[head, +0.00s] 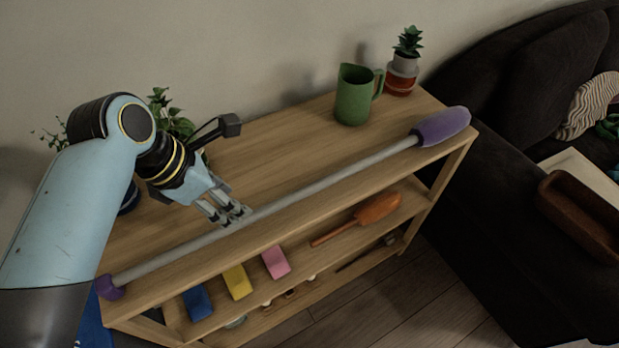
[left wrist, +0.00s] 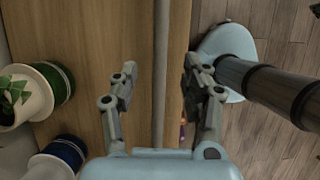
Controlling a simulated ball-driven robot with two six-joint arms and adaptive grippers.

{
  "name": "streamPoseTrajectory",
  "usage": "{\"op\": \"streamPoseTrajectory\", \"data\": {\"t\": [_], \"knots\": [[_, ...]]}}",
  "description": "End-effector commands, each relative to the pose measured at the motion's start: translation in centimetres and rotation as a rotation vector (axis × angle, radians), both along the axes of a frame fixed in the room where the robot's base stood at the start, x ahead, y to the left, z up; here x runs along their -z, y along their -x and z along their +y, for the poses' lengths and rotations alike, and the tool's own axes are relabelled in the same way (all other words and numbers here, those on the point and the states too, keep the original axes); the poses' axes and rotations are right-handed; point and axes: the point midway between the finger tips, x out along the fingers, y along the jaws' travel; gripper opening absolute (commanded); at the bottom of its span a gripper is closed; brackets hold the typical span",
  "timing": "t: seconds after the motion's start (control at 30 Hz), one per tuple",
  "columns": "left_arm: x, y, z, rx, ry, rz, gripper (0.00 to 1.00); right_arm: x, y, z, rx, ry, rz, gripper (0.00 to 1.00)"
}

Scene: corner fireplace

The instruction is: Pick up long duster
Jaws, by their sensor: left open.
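The long duster lies along the front of the wooden shelf top in the head view. Its grey pole (head: 318,187) runs from a purple end cap (head: 110,287) at the lower left to a purple fluffy head (head: 441,126) at the right. My left gripper (head: 236,215) is over the pole, left of its middle, fingers pointing down at it. In the left wrist view the pole (left wrist: 161,70) runs between the two open fingers of the gripper (left wrist: 160,88), with space on both sides. Whether the fingertips touch the shelf top is unclear. My right gripper is not in view.
On the wooden shelf (head: 290,150) stand a green pitcher (head: 353,97), a potted succulent (head: 403,70) and a leafy plant (head: 170,122) behind my arm. A dark sofa (head: 500,180) stands at the right.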

Motion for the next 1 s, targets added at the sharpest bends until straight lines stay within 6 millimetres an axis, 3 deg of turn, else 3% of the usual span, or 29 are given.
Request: {"op": "streamPoseTrajectory", "data": {"t": [0.1, 0.27, 0.6, 0.9, 1.0], "knots": [[2.1, -0.4, -0.7, 0.000, 0.000, 0.002, 0.47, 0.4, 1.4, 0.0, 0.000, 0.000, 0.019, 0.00], [3.6, -0.7, -1.2, 0.002, -0.001, 0.002, 0.47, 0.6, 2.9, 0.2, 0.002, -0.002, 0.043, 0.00], [7.8, -1.8, -2.3, 0.001, -0.001, 0.002, 0.47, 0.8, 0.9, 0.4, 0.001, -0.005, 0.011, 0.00], [8.5, -1.9, -2.5, 0.001, -0.002, 0.001, 0.47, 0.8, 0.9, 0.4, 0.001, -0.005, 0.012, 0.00], [8.4, -1.9, -2.5, 0.001, -0.002, 0.001, 0.35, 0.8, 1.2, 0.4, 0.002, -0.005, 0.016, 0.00]]}}
